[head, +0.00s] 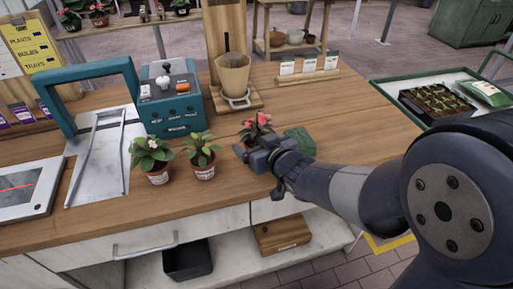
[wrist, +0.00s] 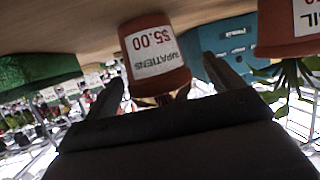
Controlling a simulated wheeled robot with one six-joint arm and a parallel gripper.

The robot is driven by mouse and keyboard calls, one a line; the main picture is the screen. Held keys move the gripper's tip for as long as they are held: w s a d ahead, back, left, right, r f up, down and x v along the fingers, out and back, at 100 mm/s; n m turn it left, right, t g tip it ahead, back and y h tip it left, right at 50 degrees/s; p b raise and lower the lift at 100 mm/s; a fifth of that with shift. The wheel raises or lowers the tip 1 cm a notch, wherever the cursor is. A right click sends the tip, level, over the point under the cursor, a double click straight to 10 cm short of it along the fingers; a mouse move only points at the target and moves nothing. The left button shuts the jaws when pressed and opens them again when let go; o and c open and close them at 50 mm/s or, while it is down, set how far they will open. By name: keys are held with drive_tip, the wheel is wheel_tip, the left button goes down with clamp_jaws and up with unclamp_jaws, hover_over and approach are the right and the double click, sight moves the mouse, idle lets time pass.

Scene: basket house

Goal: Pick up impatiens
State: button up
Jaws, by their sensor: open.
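The impatiens (head: 258,121) has pink-red flowers and stands on the wooden counter in the head view, its pot mostly hidden behind my gripper (head: 258,167). In the wrist view, which is upside down, its terracotta pot (wrist: 155,62) shows a white label reading "IMPATIENS $5.00". My gripper is open, with one finger on each side of the pot in that view. The pot stands ahead of the palm. I cannot tell whether either finger touches it.
Two other potted plants, one white-flowered (head: 151,155) and one leafy (head: 202,154), stand left of my gripper. A green item (head: 300,141) lies close on the right. A teal box (head: 172,103) and a pot stand (head: 236,98) are behind.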

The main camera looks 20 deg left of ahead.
drive_tip(key=shift+x, duration=1.4)
drive_tip(key=shift+d, duration=0.1)
drive_tip(key=shift+c, duration=0.6)
drive_tip(key=c, duration=1)
